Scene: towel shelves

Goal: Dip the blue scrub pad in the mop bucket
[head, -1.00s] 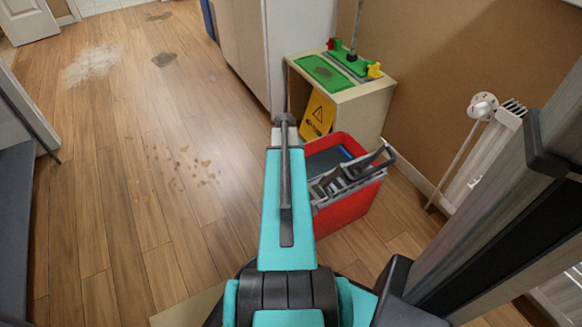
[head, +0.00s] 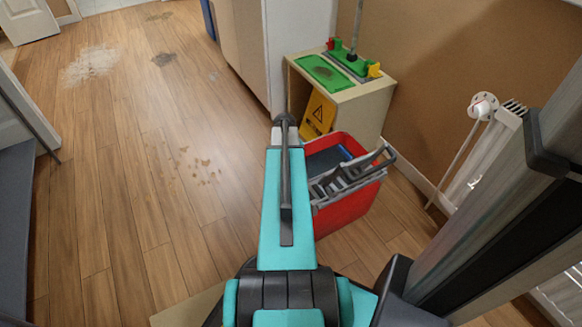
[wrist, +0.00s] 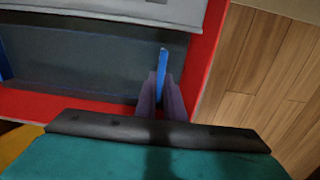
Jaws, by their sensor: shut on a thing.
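The red mop bucket (head: 343,210) stands on the floor right of my arm, with a grey wringer (head: 350,178) across its near part. In the wrist view, its red wall (wrist: 205,60) runs down the right and a dark bluish inside (wrist: 95,65) shows. My gripper (wrist: 160,88) is over the bucket's inside near that wall, its fingers shut on the blue scrub pad (wrist: 163,62), which shows edge-on as a thin strip. I cannot tell whether the pad touches the water. My arm hides the gripper and pad in the head view.
A yellow wet-floor sign (head: 318,115) leans at a beige cabinet (head: 362,108) behind the bucket. A white radiator (head: 480,150) is at the right wall. Open wooden floor (head: 100,180) with stains lies to the left.

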